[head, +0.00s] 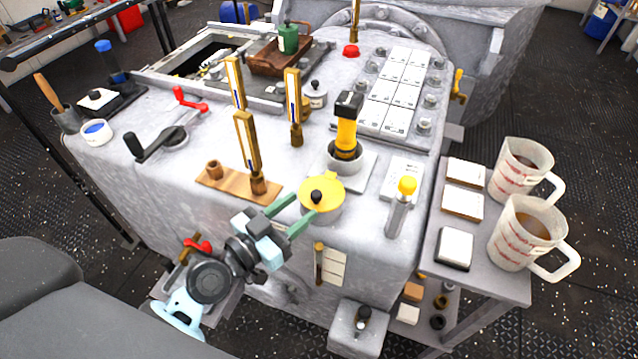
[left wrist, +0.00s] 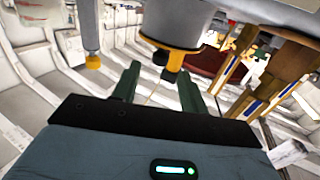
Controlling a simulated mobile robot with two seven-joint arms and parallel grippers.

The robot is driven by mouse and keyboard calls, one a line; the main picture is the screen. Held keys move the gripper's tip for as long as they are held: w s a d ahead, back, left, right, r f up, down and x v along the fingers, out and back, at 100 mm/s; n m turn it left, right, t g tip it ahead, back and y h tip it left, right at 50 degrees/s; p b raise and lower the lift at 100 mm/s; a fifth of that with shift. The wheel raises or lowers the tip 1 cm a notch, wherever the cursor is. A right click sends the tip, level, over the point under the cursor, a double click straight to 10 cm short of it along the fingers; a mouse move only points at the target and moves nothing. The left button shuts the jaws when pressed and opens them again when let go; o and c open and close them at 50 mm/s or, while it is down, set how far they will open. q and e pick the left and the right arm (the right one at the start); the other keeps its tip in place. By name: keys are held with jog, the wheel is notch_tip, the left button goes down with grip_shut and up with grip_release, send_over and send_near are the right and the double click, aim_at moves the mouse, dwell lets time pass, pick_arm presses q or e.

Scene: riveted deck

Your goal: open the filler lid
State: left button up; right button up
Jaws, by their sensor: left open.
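The filler lid (head: 327,188) is a round yellow cap with a black knob (head: 316,197). It sits level on a short grey neck at the front of the machine top. My left gripper (head: 299,206) comes in from the lower left, its green fingers open and their tips at the near left side of the lid. In the left wrist view, which is upside down, the yellow lid (left wrist: 174,58) and its black knob (left wrist: 160,57) show just beyond the open fingers (left wrist: 158,80). The knob lies roughly in line with the gap, not gripped. My right gripper is out of view.
Close by stand tall brass-framed gauges (head: 247,150) on the left, a yellow and black handle (head: 347,125) behind, and a yellow-topped lever (head: 402,205) on the right. Two measuring jugs (head: 520,240) stand on the side table. Open air lies in front of the machine.

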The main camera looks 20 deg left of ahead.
aim_at(312, 198)
pick_arm(q)
jog(key=shift+p+x, duration=0.6)
jog(key=shift+x, duration=3.25)
grip_shut()
